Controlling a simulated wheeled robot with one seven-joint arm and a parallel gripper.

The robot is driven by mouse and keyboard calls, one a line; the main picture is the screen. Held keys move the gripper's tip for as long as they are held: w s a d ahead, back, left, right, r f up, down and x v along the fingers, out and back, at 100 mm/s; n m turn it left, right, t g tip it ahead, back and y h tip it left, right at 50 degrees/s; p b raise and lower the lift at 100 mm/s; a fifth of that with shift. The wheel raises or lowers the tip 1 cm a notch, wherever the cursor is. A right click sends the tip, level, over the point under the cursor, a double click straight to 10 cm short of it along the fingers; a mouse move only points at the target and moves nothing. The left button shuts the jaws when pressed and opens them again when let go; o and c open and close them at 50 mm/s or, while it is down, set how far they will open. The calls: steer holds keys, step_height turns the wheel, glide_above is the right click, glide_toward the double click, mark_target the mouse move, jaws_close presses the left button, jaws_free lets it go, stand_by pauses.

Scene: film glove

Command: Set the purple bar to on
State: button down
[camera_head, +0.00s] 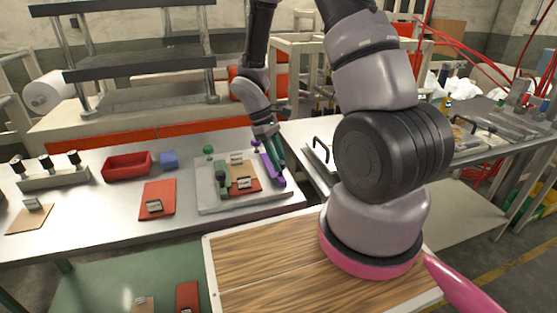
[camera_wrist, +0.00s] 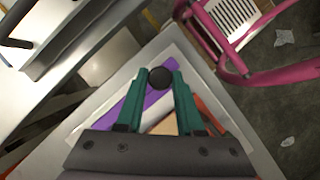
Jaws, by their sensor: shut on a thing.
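The purple bar (camera_head: 270,168) lies along the right side of a light plate (camera_head: 210,198) on the left metal table. In the wrist view the purple bar (camera_wrist: 134,98) runs slantwise, partly behind my left finger. A round dark knob (camera_wrist: 160,78) sits at its upper end. My gripper (camera_wrist: 161,74) has its green fingers on either side of this knob, closed on it. In the head view my gripper (camera_head: 277,160) reaches down at the bar's right side and hides part of it. The on and off marks cannot be read.
A red tray (camera_head: 127,166) and a blue block (camera_head: 169,160) stand to the left. A wooden-topped surface (camera_head: 270,265) is in front.

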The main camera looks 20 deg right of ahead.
steer(key=a, duration=0.5)
steer(key=shift+w, duration=0.1)
steer(key=c, duration=0.5)
jaws_free()
steer(key=v, duration=1)
steer(key=shift+r, duration=0.4)
steer(key=s+d+r+m+t+y, duration=0.1)
steer(key=s+d+r+m+t, duration=0.1)
steer(key=r, duration=0.6)
steer(key=s+d+r+m+t+y, duration=0.2)
steer(key=s+r+m+t, duration=0.3)
steer(key=r, duration=0.4)
steer(key=s+d+r+m+t+y, duration=0.2)
steer(key=s+d+r+m+t, duration=0.1)
steer(key=s+r, duration=0.4)
steer(key=shift+s+d+r+m+t, duration=0.15)
steer(key=shift+d+r+m, duration=0.15)
steer(key=shift+r+m, duration=0.4)
steer(key=shift+d+r+m+t, duration=0.15)
steer(key=shift+d+r+m, duration=0.15)
steer(key=shift+r+m, duration=0.35)
